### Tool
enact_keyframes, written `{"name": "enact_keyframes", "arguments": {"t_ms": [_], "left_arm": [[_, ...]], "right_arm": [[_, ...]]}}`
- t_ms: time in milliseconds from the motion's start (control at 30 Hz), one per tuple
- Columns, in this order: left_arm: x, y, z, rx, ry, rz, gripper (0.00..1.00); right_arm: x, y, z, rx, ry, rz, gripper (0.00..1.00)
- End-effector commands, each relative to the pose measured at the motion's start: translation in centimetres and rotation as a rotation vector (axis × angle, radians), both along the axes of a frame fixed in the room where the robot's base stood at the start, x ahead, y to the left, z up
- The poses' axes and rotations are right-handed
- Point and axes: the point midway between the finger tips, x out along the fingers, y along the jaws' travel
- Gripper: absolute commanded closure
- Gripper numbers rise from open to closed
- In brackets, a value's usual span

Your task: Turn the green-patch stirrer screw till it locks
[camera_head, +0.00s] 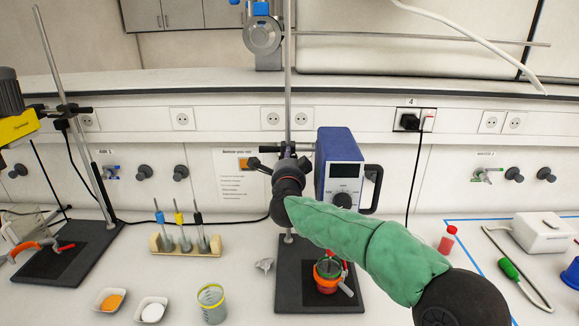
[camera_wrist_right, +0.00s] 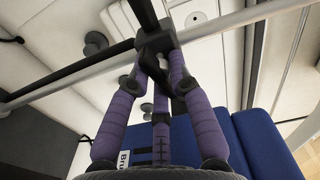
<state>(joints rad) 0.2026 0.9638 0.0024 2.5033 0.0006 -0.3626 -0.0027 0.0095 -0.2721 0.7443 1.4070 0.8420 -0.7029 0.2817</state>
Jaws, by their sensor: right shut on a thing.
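The blue stirrer (camera_head: 338,148), with a panel and dark knob, stands upright at a metal rod (camera_head: 288,90) in the head view. A dark clamp (camera_head: 268,164) joins it to the rod. My right gripper (camera_head: 287,172) reaches up to this clamp from the lower right. In the right wrist view, the purple fingers of the right gripper (camera_wrist_right: 160,75) close together on a black screw part at the clamp (camera_wrist_right: 155,40). The blue housing (camera_wrist_right: 255,135) fills the lower right there. I cannot make out a green patch; the fingers may cover it. My left gripper is not in view.
A second stand with a yellow device (camera_head: 20,127) is far left. A red-capped bottle (camera_head: 446,241) stands right.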

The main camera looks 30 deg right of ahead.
Motion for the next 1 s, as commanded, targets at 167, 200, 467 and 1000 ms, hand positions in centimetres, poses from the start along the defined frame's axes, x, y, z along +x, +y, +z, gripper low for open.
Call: {"name": "enact_keyframes", "arguments": {"t_ms": [167, 200, 467, 1000], "left_arm": [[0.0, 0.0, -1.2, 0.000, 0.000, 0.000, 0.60], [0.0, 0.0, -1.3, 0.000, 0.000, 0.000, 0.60], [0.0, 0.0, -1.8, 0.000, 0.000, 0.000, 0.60], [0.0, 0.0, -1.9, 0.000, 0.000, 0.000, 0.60]], "right_arm": [[0.0, 0.0, 0.0, 0.084, -0.056, 0.001, 1.00], [0.0, 0.0, 0.0, 0.099, -0.065, 0.001, 1.00], [0.0, 0.0, 0.2, 0.157, -0.100, 0.001, 1.00], [0.0, -0.1, 0.3, 0.168, -0.108, -0.001, 0.62]]}}
